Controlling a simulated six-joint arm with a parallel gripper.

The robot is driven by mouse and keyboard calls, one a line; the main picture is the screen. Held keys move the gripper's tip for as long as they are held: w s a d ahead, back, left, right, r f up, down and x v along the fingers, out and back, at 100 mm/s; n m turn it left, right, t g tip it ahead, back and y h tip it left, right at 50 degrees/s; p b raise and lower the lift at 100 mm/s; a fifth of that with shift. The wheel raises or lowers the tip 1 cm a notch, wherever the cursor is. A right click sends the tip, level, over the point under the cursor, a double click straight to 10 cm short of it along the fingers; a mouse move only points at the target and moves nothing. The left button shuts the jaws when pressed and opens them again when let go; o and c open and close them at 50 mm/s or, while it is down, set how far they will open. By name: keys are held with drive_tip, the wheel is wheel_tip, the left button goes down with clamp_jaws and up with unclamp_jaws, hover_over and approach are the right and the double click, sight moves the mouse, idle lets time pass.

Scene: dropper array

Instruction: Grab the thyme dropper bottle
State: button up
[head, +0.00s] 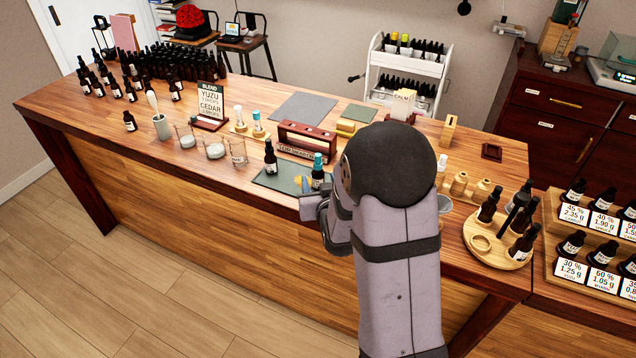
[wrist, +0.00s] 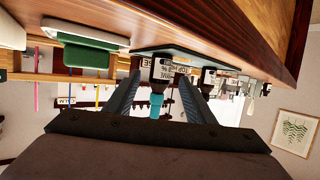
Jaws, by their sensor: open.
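A dark dropper bottle with a teal top (head: 317,172) stands on the dark green mat (head: 262,181) near the front edge of the counter. In the wrist view, which is upside down, this bottle (wrist: 161,70) appears between the fingers, its white label only partly readable. My gripper (head: 312,205) is at the counter's front edge beside the bottle, partly hidden by my arm. In the wrist view my gripper (wrist: 158,76) is open, its two fingers on either side of the bottle in the picture. I cannot tell whether they touch it. No label is clearly readable as thyme.
A second dark bottle (head: 270,157) stands left on the mat. Glass beakers (head: 214,146) stand farther left, before a blend card (head: 210,100) reading yuzu and cedar. A wooden box (head: 306,139) lies behind. A round wooden holder (head: 480,243) with bottles stands right. The front-left counter is clear.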

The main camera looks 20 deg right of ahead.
drive_tip(key=shift+w+d+r, duration=0.15)
drive_tip(key=shift+w+d, duration=0.05)
drive_tip(key=shift+w, duration=0.1)
drive_tip(key=shift+w, duration=0.25)
drive_tip(key=shift+w+d+f+p, duration=0.15)
drive_tip(key=shift+w+f+p, duration=0.2)
drive_tip(key=shift+w, duration=0.3)
drive_tip(key=shift+p+x, duration=1.35)
drive_tip(key=shift+x, duration=1.2)
drive_tip(key=shift+w+r, duration=0.1)
drive_tip(key=c, duration=1.2)
